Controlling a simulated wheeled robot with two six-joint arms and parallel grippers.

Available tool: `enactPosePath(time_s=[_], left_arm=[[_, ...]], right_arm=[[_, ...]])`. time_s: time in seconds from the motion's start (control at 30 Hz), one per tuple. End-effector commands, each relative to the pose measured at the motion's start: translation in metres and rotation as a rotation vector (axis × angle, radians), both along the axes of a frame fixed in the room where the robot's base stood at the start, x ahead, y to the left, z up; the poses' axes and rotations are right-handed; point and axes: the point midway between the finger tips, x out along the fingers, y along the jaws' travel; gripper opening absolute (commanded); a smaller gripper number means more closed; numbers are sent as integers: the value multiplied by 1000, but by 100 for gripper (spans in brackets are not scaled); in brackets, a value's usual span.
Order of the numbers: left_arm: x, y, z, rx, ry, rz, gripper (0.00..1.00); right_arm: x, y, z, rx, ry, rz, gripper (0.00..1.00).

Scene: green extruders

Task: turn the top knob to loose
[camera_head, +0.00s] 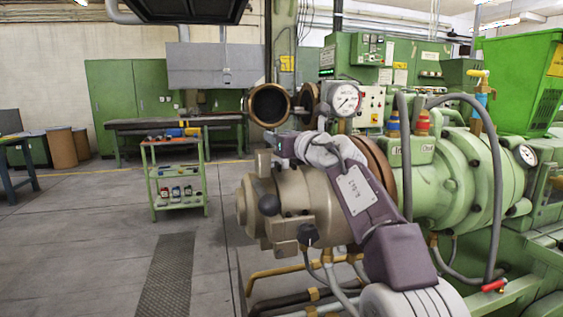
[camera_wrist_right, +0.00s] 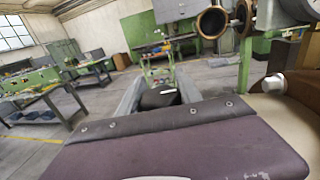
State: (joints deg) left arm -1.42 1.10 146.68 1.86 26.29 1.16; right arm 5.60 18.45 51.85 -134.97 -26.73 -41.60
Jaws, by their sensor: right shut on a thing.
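The top knob is black with a small white mark and shows in the right wrist view (camera_wrist_right: 158,98), between the two grey fingers of my right gripper (camera_wrist_right: 160,95). The gripper is shut on it. In the head view my purple and grey right arm reaches up from the bottom right, and its gripper (camera_head: 283,146) is at the top of the beige extruder head (camera_head: 315,200). There the knob is mostly hidden by the gripper. My left gripper is not in view.
A round gauge (camera_head: 345,98) and an open round flange (camera_head: 269,105) stand just behind my right gripper. The green extruder body (camera_head: 460,180) and grey hoses (camera_head: 495,190) fill the right. A green trolley (camera_head: 178,205) stands on open floor at left.

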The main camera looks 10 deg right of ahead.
Motion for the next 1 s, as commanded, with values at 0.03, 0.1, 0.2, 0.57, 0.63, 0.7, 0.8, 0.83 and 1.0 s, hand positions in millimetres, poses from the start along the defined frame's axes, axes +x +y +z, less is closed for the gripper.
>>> enactPosePath(time_s=[0.03, 0.1, 0.2, 0.57, 0.63, 0.7, 0.8, 0.83, 1.0], left_arm=[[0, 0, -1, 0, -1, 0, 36], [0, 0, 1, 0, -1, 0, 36], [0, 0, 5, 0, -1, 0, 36], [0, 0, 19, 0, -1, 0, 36], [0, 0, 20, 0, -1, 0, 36], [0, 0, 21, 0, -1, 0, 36], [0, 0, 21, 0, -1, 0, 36], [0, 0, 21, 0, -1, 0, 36], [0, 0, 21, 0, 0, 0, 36]], right_arm=[[2, -1, -4, 0, 10, 30, 1], [2, 1, -3, -1, 10, 83, 1], [1, 4, -2, -2, 9, 155, 1], [-2, 10, -2, -5, 10, 315, 1], [-2, 10, -2, -3, 7, 328, 1], [-3, 10, -2, -4, 7, 338, 1], [-3, 11, -3, -4, 6, 347, 1], [-3, 11, -3, -4, 6, 348, 1], [-3, 11, -3, -4, 6, 350, 1]])
